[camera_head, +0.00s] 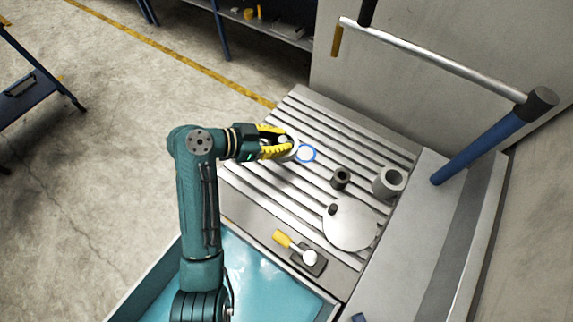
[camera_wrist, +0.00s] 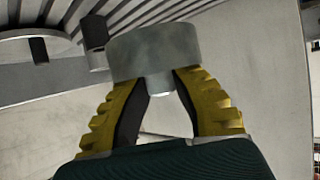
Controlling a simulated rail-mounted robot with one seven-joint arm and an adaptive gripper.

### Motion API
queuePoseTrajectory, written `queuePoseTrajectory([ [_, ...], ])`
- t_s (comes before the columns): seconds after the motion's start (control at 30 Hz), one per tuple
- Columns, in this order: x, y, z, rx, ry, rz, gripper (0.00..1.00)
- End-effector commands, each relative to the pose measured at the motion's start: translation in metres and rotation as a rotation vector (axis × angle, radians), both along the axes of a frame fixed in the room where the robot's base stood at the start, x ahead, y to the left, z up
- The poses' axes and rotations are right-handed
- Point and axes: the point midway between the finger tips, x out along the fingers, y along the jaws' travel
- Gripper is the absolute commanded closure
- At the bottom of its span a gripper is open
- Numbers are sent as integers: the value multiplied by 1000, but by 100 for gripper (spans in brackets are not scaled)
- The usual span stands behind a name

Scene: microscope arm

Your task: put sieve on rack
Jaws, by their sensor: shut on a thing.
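My gripper (camera_head: 279,144) is at the left part of the slatted metal rack (camera_head: 318,118) in the head view. Its yellow fingers are shut on a short grey drum, which I take to be the sieve (camera_wrist: 155,50). In the wrist view the fingertips pinch a small pale stub on the near side of the drum, and the drum's far side is hidden.
On the right of the rack stand a small dark cylinder (camera_head: 340,178), a grey hollow cylinder (camera_head: 389,182) and a flat disc with a knob (camera_head: 350,225). A yellow-handled tool (camera_head: 296,247) lies at the front. A blue post with a steel bar (camera_head: 440,66) rises behind. The far-left slats are clear.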

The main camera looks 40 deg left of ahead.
Motion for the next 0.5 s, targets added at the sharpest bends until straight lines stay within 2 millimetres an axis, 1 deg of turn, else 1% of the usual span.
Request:
queuePoseTrajectory([
  [0.03, 0, -1, -15, -4, 3, 1, 100],
  [0.1, 0, -1, -31, -5, 3, 0, 100],
  [0.2, 0, -1, -46, -2, 1, 1, 100],
  [0.33, 0, -1, -61, -2, 1, 0, 100],
  [0.43, 0, -1, -80, -2, 1, 1, 100],
  [0.5, 0, -1, -88, -1, 0, 0, 100],
])
